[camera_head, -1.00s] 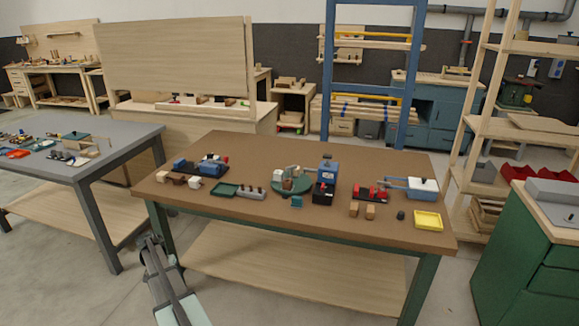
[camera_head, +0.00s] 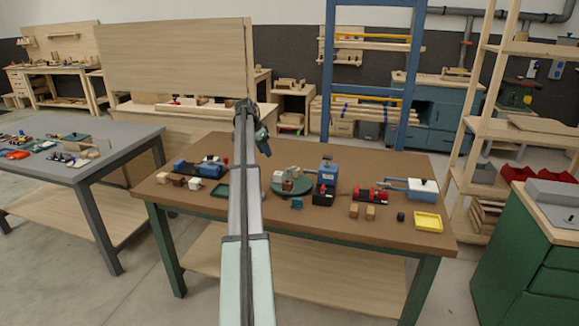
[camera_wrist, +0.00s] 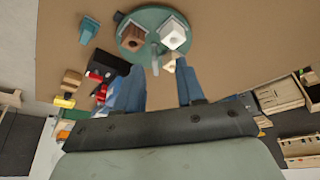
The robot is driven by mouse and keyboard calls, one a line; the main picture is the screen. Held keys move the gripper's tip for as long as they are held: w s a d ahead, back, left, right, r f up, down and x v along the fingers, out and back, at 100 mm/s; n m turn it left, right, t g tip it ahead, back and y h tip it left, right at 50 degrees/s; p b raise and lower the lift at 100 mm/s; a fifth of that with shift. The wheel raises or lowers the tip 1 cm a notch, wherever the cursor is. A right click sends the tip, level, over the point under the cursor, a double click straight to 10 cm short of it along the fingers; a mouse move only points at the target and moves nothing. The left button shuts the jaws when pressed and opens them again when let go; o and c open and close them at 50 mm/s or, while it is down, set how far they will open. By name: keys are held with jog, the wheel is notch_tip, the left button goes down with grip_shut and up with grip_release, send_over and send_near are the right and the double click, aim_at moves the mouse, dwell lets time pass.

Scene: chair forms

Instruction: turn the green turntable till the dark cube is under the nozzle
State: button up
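The round green turntable (camera_head: 274,188) lies flat at the middle of the brown table. It carries a dark brown cube (camera_head: 287,186) and a white cube (camera_head: 278,175); a grey upright piece stands by its rim. In the wrist view I see the turntable (camera_wrist: 152,10), the brown cube (camera_wrist: 132,38), the white cube (camera_wrist: 173,36) and the grey piece (camera_wrist: 155,64). A blue machine (camera_head: 328,172) stands just right of the turntable; I cannot make out its nozzle. My gripper (camera_wrist: 158,80) is open and empty, above the table; in the head view it (camera_head: 264,147) appears behind-left of the turntable.
A red device (camera_head: 370,193), a pan and a yellow tray (camera_head: 428,221) stand farther right.

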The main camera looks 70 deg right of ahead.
aim_at(290, 168)
jog(key=s+d+r+m, duration=0.1)
jog(key=s+d+r, duration=0.2)
jog(key=s+d, duration=0.15)
jog(key=x, duration=0.9)
jog(key=s+a+x, duration=0.1)
jog(key=x, duration=0.3)
jog(key=shift+s+f, duration=0.15)
jog(key=shift+f, duration=0.15)
grip_shut()
